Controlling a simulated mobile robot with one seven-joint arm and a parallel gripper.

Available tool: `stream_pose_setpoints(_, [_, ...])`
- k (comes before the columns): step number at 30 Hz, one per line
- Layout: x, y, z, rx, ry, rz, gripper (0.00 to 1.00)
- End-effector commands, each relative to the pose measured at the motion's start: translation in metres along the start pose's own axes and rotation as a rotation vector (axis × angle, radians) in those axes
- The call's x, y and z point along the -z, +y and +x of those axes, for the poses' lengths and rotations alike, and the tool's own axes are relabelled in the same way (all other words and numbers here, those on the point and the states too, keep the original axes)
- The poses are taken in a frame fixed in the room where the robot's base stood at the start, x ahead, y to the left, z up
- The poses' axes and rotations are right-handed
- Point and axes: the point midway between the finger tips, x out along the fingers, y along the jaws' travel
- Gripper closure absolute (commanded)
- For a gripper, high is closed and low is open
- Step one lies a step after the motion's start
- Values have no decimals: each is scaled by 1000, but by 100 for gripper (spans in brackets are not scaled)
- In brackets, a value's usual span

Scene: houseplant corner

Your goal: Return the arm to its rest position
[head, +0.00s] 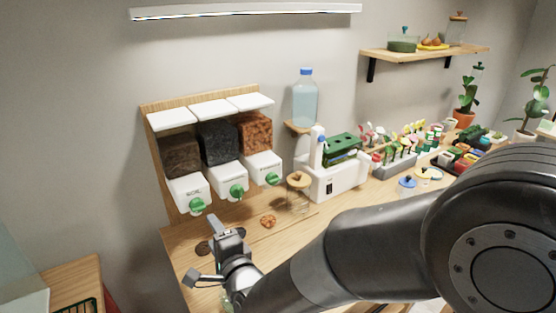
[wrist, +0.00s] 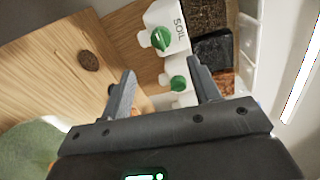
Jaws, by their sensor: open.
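My gripper (head: 204,250) is at the near left end of the wooden counter (head: 300,228), below the dispensers. Its two fingers are spread with nothing between them, which also shows in the wrist view (wrist: 161,72). The soil dispenser (head: 188,190) has a white front and a green knob; in the wrist view the soil dispenser (wrist: 165,30) lies beyond the fingertips. My dark arm reaches across the right foreground and hides part of the counter.
Two more dispensers (head: 230,176) stand beside the soil one.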

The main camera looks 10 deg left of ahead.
Motion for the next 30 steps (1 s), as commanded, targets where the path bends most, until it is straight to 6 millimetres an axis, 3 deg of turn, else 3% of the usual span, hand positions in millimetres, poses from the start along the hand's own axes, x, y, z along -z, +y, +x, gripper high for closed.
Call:
stream_pose_setpoints(5, [22,-3,-4,-61,37,-126,44])
stream_pose_setpoints(8, [52,-6,-14,-154,80,-287,44])
stream_pose_setpoints(14, [122,-19,-59,-409,158,-616,44])
stream_pose_setpoints(18, [164,-30,-107,-601,182,-789,44])
stream_pose_setpoints(22, [192,-40,-163,-781,169,-905,44])
stream_pose_setpoints(25, [207,-46,-210,-912,134,-969,44])
stream_pose_setpoints(30, [213,-51,-290,-1091,28,-1023,44])
